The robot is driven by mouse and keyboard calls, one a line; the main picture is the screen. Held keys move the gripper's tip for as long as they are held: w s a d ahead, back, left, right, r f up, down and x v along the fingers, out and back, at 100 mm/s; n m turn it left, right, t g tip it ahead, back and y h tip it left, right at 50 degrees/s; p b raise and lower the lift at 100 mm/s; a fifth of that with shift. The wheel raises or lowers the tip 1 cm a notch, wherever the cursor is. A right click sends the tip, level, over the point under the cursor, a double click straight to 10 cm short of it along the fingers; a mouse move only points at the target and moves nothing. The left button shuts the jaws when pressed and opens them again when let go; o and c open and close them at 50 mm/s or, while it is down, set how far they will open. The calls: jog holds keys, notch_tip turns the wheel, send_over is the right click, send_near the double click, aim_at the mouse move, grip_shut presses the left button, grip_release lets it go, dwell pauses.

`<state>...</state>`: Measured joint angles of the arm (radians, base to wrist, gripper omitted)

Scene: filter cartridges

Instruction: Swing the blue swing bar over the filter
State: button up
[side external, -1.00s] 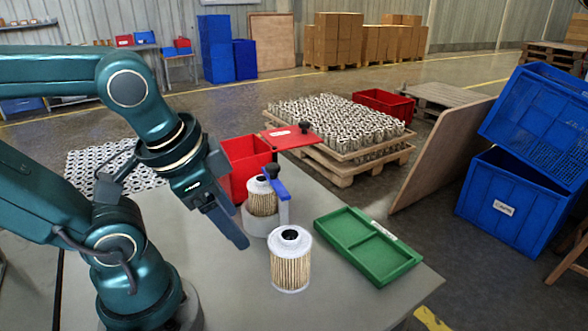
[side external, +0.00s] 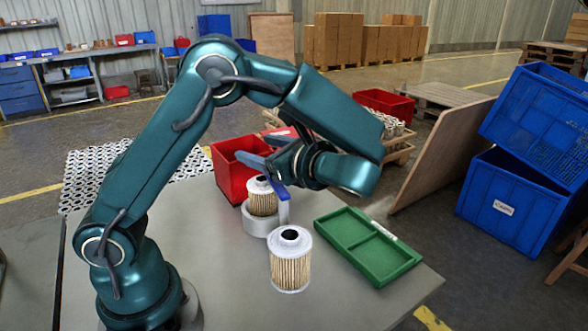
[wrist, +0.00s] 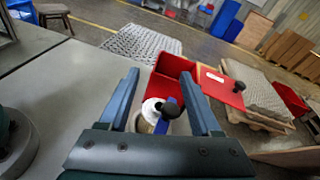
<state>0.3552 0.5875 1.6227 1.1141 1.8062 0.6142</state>
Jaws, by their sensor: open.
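A white-capped pleated filter (side external: 262,200) stands upright in a light grey holder (side external: 257,226). The blue swing bar (side external: 280,193) sits on the holder's post, at the right of the filter's top, and the filter's cap is partly uncovered. In the wrist view the bar's black knob (wrist: 173,108) stands beside the filter's white cap (wrist: 151,110), with a bit of blue behind it. My gripper (side external: 254,144) is open above the holder and hides the knob in the side view. In the wrist view the knob lies between my two fingers (wrist: 160,75), apart from both.
A second filter (side external: 290,262) stands on the grey table in front of the holder. An empty green two-part tray (side external: 400,262) lies to the right. A red bin (side external: 231,182) stands just behind the holder, and a red panel (wrist: 221,87) shows beside it. The table's left side is clear.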

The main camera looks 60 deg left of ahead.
aim_at(285, 190)
jog(key=w+d+f+m+y, duration=0.1)
jog(key=w+d+f+m+t, duration=0.1)
jog(key=f, duration=0.1)
jog(key=w+d+f+m+t+y, duration=0.1)
jog(key=f, duration=0.1)
jog(key=shift+m+y, duration=0.3)
jog(key=shift+m, duration=0.1)
jog(key=shift+f+t, duration=0.2)
jog(key=shift+t, duration=0.1)
jog(key=shift+a, duration=2.4)
jog(key=shift+w, duration=0.1)
grip_shut()
